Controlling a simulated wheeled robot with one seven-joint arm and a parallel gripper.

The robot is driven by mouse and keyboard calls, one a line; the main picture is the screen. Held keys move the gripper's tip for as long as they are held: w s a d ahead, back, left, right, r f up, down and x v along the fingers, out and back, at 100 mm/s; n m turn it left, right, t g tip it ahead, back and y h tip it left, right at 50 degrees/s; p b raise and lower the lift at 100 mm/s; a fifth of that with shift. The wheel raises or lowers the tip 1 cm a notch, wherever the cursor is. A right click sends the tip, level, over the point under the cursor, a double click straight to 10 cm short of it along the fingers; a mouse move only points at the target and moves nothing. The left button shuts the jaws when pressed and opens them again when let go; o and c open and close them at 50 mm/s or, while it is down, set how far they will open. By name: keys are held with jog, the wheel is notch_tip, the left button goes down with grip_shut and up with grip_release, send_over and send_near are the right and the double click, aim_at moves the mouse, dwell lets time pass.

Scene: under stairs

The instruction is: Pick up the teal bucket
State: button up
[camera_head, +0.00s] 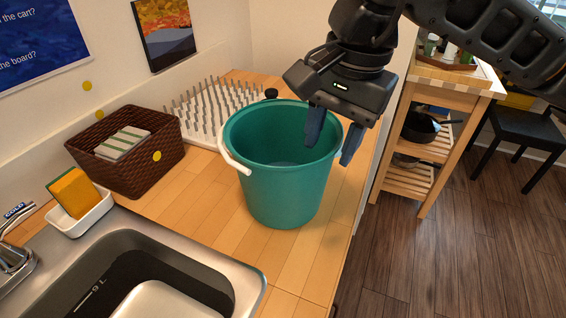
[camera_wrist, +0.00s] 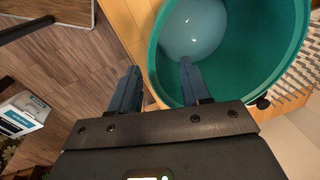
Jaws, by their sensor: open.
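The teal bucket (camera_head: 285,190) stands upright on the wooden counter, right of the sink. Its white handle (camera_head: 234,163) hangs at the left side of the rim. My gripper (camera_head: 330,150) is open at the bucket's right rim, pointing down. One finger is over the bucket's opening and the other is outside the wall. The wrist view shows the bucket (camera_wrist: 225,75) with its rim between the fingers of my gripper (camera_wrist: 158,66). I cannot tell whether either finger touches the wall.
A white spiked drying rack (camera_head: 205,112) lies behind the bucket. A brown basket (camera_head: 120,165) with a folded cloth, a sponge (camera_head: 74,192) in a white dish and the sink (camera_head: 150,270) are to the left. The counter's edge is close on the right. A wooden cart (camera_head: 432,150) stands beyond.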

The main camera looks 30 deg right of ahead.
jog(key=p, duration=0.1)
send_over(321, 196)
jog(key=shift+w+d+f, duration=0.1)
jog(key=shift+d+f, duration=0.05)
jog(key=shift+f, duration=2.45)
grip_shut()
jog(key=shift+r, duration=0.1)
